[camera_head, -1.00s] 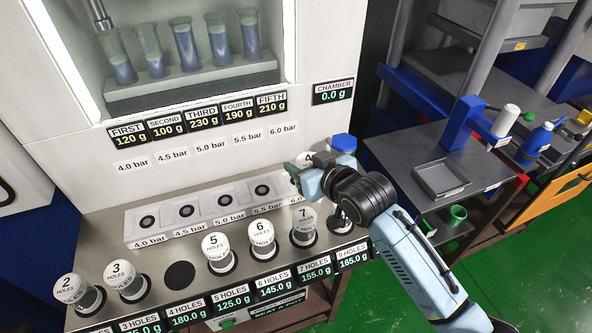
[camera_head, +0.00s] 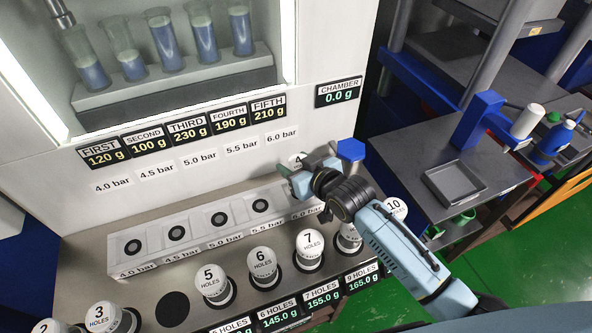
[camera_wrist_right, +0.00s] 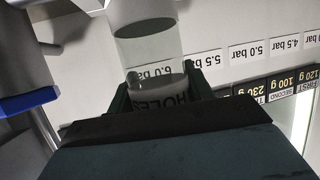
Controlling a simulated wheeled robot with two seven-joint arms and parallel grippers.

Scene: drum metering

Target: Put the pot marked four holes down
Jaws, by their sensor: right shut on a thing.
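My right gripper (camera_head: 302,180) is shut on a pot with a white cap (camera_head: 296,159), at the 6.0 bar end of the pressure row. The cap's mark is mostly hidden by the gripper; a 4 seems to show. In the right wrist view the jaws (camera_wrist_right: 160,98) hold the pot (camera_wrist_right: 150,50) by its cap, where HOLES can be read, and its clear body shows beyond. The gripper hides the 6.0 bar seat, so I cannot tell whether the pot touches it. The round place (camera_head: 172,309) between pots 3 and 5 is empty. My left gripper is out of view.
Seats at 4.0 (camera_head: 133,247), 4.5 (camera_head: 176,233), 5.0 (camera_head: 218,219) and 5.5 bar (camera_head: 260,206) are empty. Pots 5 (camera_head: 211,281), 6 (camera_head: 263,262) and 7 (camera_head: 309,246) stand in front. The chamber display (camera_head: 338,95) reads 0.0 g.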

